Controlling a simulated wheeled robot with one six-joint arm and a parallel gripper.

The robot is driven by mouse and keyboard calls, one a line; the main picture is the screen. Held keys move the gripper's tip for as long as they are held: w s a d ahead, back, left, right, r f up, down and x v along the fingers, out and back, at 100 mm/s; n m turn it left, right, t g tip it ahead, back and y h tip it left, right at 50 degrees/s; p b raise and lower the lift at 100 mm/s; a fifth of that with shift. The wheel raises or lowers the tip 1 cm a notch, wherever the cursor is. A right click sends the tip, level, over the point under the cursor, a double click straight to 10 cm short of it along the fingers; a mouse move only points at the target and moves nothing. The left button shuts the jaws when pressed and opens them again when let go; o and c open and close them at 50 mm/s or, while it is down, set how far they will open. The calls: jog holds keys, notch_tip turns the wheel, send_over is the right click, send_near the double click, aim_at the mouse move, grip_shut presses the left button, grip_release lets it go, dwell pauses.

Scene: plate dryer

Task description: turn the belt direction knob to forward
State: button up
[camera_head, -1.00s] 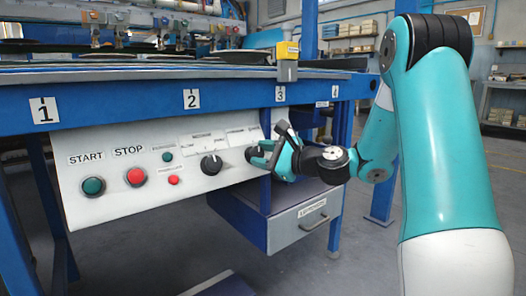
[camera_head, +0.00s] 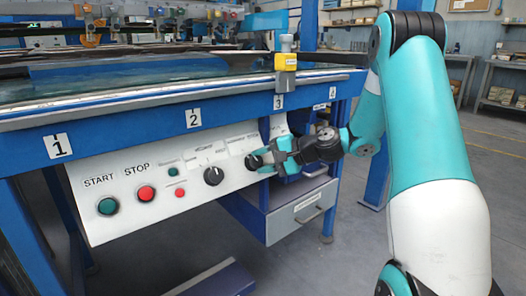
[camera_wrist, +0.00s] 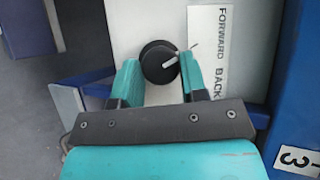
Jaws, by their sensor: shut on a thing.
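The belt direction knob is a round black knob (camera_wrist: 155,72) with a white pointer line, on the light panel. In the wrist view its pointer slants up and right, towards the white label (camera_wrist: 222,50) reading FORWARD and BACK. The part of the label beyond BACK is hidden by my gripper. My gripper (camera_wrist: 160,62) has its two teal fingers on either side of the knob, shut on it. In the head view the knob (camera_head: 254,161) is the rightmost on the panel, partly hidden by my gripper (camera_head: 266,158).
The sloped panel (camera_head: 120,215) also carries a green START button (camera_head: 107,206), a red STOP button (camera_head: 146,194), small green and red buttons and another black knob (camera_head: 213,176). The conveyor table edge (camera_head: 130,130) is above.

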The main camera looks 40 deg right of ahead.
jog(key=shift+d+n+g+p, duration=0.15)
jog(key=shift+n+g+p, duration=0.15)
jog(key=shift+n+p, duration=0.2)
jog(key=o, duration=0.9)
jog(key=shift+r, duration=0.1)
jog(key=p+v, duration=0.6)
jog(key=v, duration=1.1)
jog(key=shift+s+r, duration=0.1)
